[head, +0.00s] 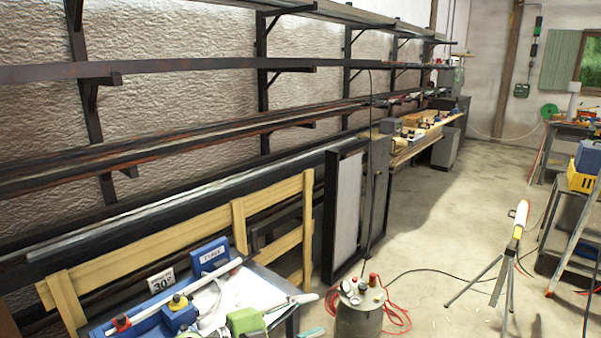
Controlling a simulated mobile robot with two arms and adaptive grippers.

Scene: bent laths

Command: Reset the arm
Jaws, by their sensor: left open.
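My left gripper (309,315) is low in the head view, at the front right corner of the work table. Its two light fingertips are apart, with nothing visible between them; its lower part is cut off by the frame edge. The table (258,287) has a pale top. On it a blue fixture (150,328) carries a long pale bar (185,290) with a red end piece. A blue block (210,257) and a "30°" sign (161,281) stand behind it. My right gripper is not in view.
A dark canister (359,315) with red hose stands just right of the table. A wooden rail (185,227) runs behind it, below wall racks (180,135) with long bars. A tripod (509,255) stands at right. The concrete floor (440,215) between is mostly clear.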

